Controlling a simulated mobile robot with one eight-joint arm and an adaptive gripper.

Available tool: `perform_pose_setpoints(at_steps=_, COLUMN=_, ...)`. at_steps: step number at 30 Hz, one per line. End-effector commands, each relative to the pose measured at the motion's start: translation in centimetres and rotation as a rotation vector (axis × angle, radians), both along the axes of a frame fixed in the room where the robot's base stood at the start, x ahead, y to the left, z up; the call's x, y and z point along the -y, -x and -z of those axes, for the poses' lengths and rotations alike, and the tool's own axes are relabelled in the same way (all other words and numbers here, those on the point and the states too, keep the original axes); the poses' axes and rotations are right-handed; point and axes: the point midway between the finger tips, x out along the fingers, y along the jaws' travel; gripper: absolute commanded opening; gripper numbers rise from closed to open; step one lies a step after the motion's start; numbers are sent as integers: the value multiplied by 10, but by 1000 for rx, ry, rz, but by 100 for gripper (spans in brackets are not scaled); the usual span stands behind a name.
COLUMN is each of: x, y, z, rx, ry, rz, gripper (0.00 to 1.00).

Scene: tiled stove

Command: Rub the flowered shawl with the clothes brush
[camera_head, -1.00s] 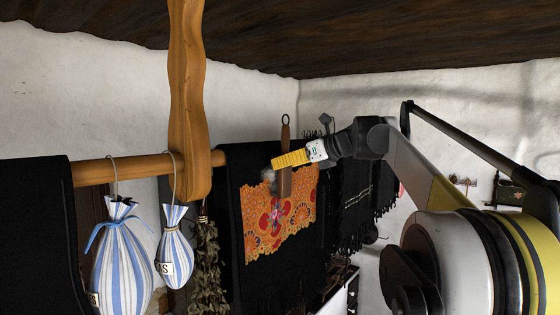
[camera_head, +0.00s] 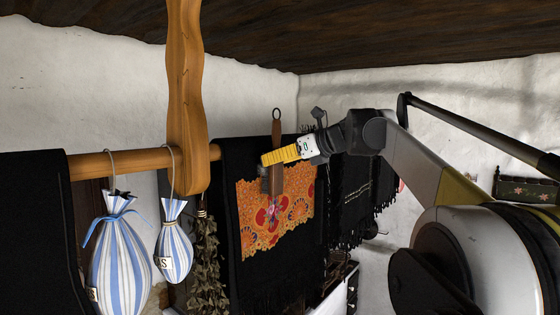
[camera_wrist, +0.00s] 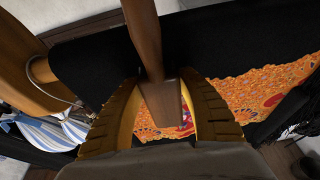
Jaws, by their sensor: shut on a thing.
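The flowered shawl (camera_head: 290,222) is orange with red flowers and hangs over a black cloth on the wooden rail. It also shows in the wrist view (camera_wrist: 265,92), partly hidden by my gripper. The clothes brush (camera_head: 277,150) is brown wood with a long handle and a ring at its top end. It is upright in front of the shawl's upper left part. My gripper (camera_head: 270,172) has yellow fingers and is shut on the brush; in the wrist view the fingers (camera_wrist: 165,110) flank the brush (camera_wrist: 147,40). Whether the bristles touch the shawl cannot be told.
A wooden rail (camera_head: 115,164) and a thick wavy post (camera_head: 186,90) stand left. Striped bags (camera_head: 120,262) and a dried herb bunch (camera_head: 206,255) hang there. Black fringed cloths (camera_head: 350,205) hang right of the shawl. A dark beamed ceiling (camera_head: 300,30) is above.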

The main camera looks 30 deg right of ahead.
Motion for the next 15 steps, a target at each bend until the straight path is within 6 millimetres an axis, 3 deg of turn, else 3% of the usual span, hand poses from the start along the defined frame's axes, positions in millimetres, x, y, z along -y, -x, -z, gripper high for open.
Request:
perform_pose_setpoints(at_steps=6, x=-19, y=7, z=1, rx=0, ry=-1, rz=-2, gripper=10)
perform_pose_setpoints(at_steps=15, x=-32, y=12, z=0, rx=0, ry=-1, rz=-2, gripper=10)
